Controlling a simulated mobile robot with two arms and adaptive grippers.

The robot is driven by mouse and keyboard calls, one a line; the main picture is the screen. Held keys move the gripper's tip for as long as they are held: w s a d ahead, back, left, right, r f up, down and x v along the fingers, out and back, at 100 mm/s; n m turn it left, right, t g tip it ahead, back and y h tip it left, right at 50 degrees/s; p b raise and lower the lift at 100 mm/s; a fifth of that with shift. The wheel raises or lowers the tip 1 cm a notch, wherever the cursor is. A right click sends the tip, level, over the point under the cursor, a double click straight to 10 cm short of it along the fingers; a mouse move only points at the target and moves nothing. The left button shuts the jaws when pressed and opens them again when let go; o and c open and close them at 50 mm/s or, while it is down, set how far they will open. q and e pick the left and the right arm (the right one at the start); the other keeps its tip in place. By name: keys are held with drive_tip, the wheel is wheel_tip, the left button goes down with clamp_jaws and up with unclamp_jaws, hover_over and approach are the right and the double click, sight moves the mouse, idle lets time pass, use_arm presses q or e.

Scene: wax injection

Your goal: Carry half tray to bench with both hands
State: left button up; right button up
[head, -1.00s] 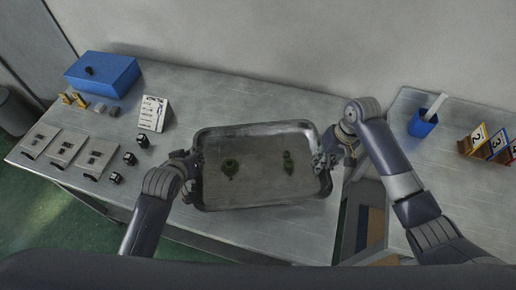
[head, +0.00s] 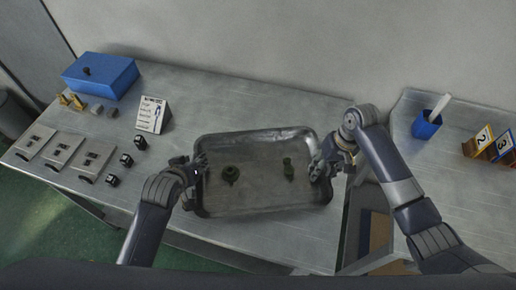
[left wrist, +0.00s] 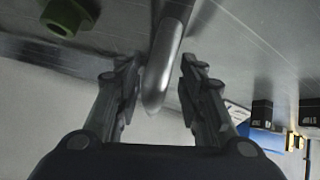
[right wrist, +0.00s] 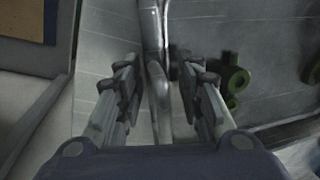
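The metal tray (head: 262,209) lies on the left bench (head: 290,240) and holds two green wax pieces, a round one (head: 230,174) at left and a taller one (head: 289,169) at right. My left gripper (head: 194,178) is at the tray's left end. In the left wrist view, its fingers (left wrist: 158,88) stand open on both sides of the rim (left wrist: 166,65), with gaps. My right gripper (head: 323,168) is at the right end. In the right wrist view, its fingers (right wrist: 160,88) are also open around the rim (right wrist: 155,40), apart from it.
A blue box (head: 100,77), flat plates (head: 63,152), small black blocks (head: 126,160) and a standing card (head: 151,114) occupy the bench's left. On the right bench stand a blue cup (head: 426,125) and numbered holders (head: 484,141). A gap separates the benches.

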drive_tip(key=shift+r, duration=0.1)
use_arm(q)
drive_tip(key=v, duration=1.1)
drive_tip(key=shift+s+r, duration=0.25)
drive_tip(key=shift+r, duration=0.05)
use_arm(e)
wheel_tip(320, 180, up, 12)
drive_tip(key=d, duration=0.2)
drive_tip(key=shift+w+d+f, duration=0.2)
